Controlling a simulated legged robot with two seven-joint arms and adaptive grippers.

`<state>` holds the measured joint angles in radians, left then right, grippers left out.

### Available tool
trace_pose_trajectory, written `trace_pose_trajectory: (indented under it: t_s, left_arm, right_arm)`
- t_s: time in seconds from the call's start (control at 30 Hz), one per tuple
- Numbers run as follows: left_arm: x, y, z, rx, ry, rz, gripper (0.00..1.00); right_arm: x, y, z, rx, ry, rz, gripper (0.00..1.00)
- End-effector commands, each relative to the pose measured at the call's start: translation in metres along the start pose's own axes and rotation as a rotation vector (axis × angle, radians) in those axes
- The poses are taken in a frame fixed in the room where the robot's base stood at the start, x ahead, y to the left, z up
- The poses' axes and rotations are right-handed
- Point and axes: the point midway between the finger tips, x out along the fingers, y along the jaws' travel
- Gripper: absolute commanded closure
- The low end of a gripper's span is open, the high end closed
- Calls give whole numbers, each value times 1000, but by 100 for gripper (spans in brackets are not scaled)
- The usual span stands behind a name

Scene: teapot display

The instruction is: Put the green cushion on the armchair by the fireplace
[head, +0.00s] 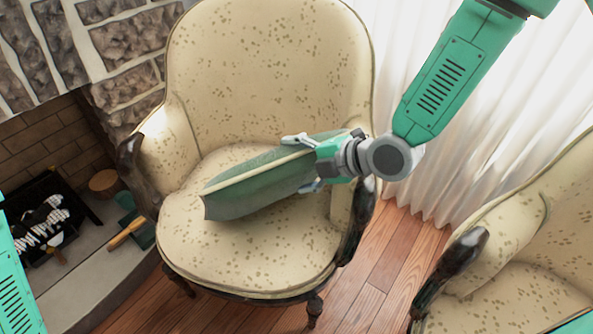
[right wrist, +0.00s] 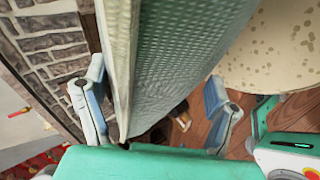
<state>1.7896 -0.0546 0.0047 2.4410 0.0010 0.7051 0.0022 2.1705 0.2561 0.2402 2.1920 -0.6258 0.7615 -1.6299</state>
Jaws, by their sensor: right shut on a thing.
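The green cushion (head: 262,185) is over the seat of the cream spotted armchair (head: 270,50) beside the stone fireplace (head: 120,50). It is tilted on its edge, with a pale seam along it. I cannot tell whether it touches the seat. My right gripper (head: 318,160) is shut on the cushion's right end, near the chair's right armrest. In the right wrist view the cushion (right wrist: 185,60) stands between the two fingers (right wrist: 155,105). My left gripper is not in view; only a green part of my body shows at the left edge.
A second spotted armchair (head: 530,240) stands at the lower right. White curtains (head: 450,150) hang behind. A grate with logs (head: 45,225) and a wooden-handled tool (head: 127,233) are at the hearth, left. Wooden floor (head: 385,260) lies between the chairs.

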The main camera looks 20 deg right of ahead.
Motion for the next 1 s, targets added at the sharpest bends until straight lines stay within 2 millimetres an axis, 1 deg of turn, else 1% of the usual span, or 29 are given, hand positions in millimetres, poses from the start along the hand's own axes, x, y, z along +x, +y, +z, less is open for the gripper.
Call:
trace_pose_trajectory:
  t_s: [0.03, 0.07, 0.3, 0.43, 0.47, 0.5, 0.73, 0.83, 0.93, 1.0]
  left_arm:
    - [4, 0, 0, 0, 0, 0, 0]
    - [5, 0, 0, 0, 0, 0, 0]
    - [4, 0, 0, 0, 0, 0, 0]
    - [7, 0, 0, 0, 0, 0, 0]
    - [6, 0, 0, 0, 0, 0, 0]
    - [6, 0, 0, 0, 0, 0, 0]
    - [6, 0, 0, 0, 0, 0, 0]
    - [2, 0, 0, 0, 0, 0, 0]
    - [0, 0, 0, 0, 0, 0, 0]
    - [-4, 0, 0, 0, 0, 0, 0]
  right_arm:
    - [6, -7, 2, 2, 0, 2, 70]
    - [7, -9, 3, 1, 0, 2, 70]
    - [6, -8, 3, -1, 0, 3, 70]
    - [9, -12, 4, -2, 0, 2, 71]
    - [8, -12, 4, -1, -1, -1, 14]
    - [8, -12, 4, 0, -1, 0, 0]
    - [8, -12, 4, 0, -1, 0, 0]
    - [6, -8, 3, 0, -1, 1, 0]
    - [-6, -9, 3, 0, -2, -1, 0]
    - [-19, -8, 3, 0, -2, 0, 0]
